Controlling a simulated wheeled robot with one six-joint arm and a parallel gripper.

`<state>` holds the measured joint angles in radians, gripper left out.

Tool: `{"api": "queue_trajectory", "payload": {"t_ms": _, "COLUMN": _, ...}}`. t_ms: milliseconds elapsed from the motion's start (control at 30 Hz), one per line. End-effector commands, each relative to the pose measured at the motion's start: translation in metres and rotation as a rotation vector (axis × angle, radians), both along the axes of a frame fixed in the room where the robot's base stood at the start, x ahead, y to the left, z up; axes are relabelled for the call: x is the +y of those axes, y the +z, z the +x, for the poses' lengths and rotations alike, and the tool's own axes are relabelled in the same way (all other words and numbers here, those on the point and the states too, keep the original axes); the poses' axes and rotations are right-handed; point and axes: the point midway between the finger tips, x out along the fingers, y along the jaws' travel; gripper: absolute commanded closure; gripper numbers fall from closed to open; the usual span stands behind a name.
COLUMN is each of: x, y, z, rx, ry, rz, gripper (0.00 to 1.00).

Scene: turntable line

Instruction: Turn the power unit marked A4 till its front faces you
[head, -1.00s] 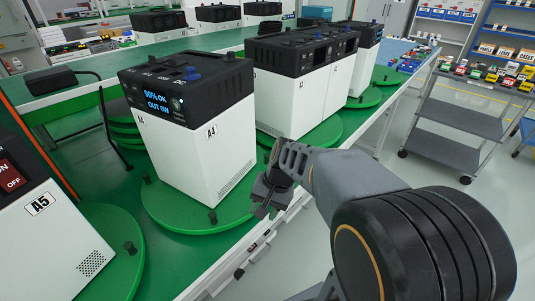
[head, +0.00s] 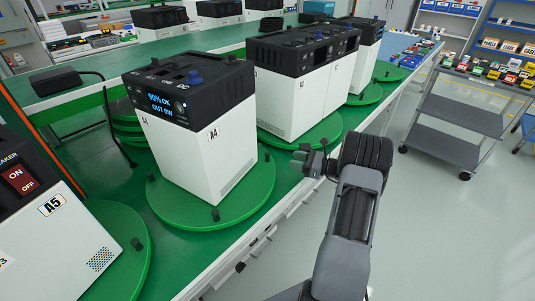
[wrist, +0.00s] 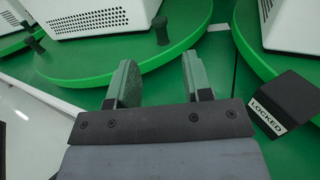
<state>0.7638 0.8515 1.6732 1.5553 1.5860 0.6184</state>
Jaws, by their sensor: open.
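The power unit A4 (head: 222,150) is a white box with a black top and a lit blue display. It stands on a green turntable (head: 240,207) with black pegs on its rim. Its display side points to the lower left in the head view, and the A4 label is on the side at right. My gripper (head: 312,161) is right of this turntable, by the table edge. In the wrist view its two fingers (wrist: 160,84) are apart with nothing between them. A peg (wrist: 160,29) on a green disc (wrist: 110,62) lies just beyond them, apart from both.
Unit A5 (head: 75,240) stands on another turntable at lower left. More units (head: 300,95) stand on turntables behind A4. A black block marked LOCKED (wrist: 275,103) is right of my fingers. A grey cart (head: 455,120) stands across the open aisle.

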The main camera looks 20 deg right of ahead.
Motion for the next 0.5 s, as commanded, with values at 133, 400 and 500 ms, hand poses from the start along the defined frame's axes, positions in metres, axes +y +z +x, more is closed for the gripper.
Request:
{"api": "queue_trajectory", "payload": {"t_ms": 133, "x": 0.024, "y": 0.001, "z": 0.020, "rx": 0.001, "ry": 0.007, "rz": -0.001, "gripper": 0.54}}
{"api": "queue_trajectory", "payload": {"t_ms": 400, "x": 0.060, "y": 0.000, "z": 0.053, "rx": 0.001, "ry": 0.005, "rz": -0.003, "gripper": 0.54}}
{"api": "queue_trajectory", "payload": {"t_ms": 500, "x": 0.070, "y": 0.000, "z": 0.062, "rx": 0.001, "ry": 0.005, "rz": -0.003, "gripper": 0.54}}
